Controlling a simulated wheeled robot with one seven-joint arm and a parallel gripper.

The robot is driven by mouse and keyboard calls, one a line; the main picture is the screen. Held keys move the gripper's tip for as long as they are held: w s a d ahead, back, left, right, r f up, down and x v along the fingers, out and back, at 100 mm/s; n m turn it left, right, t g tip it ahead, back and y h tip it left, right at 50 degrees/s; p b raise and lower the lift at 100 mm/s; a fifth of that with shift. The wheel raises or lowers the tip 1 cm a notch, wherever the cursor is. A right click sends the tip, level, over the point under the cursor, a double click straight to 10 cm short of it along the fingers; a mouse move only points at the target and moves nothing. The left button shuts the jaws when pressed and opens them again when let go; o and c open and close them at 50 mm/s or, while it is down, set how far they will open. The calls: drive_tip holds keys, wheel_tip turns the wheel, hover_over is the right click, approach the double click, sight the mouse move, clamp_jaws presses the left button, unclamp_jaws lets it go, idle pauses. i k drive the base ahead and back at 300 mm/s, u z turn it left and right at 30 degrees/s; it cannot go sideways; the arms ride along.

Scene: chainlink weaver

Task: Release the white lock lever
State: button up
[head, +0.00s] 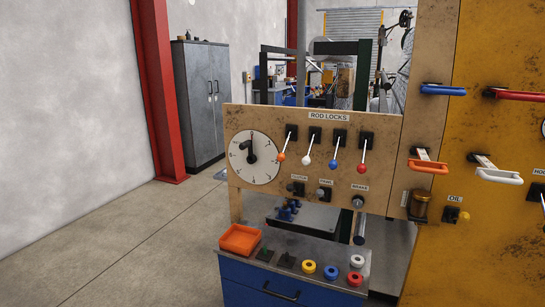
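The white lock lever (306,161) is on the wooden panel (270,202) under the ROD LOCKS label (329,117). It is second from the left in a row of levers. Its rod hangs down and slightly left from a black mount (315,133), with the white knob at the lower end. The orange lever (282,157) is to its left, and the blue lever (333,166) and red lever (362,168) are to its right. All of them hang down in a similar way. My gripper is not in view.
A round dial (265,173) is left of the levers. Below the panel, a blue cabinet (245,297) carries an orange tray (240,239) and coloured rings (331,272). Coloured handles, including a white one (500,176), project at right. The floor (140,225) at left is clear.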

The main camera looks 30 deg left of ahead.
sight(305, 161)
drive_tip(key=u, duration=1.1)
drive_tip(key=k, duration=0.95)
drive_tip(key=u, duration=0.4)
drive_tip(key=i, duration=1.2)
drive_tip(key=z, duration=0.05)
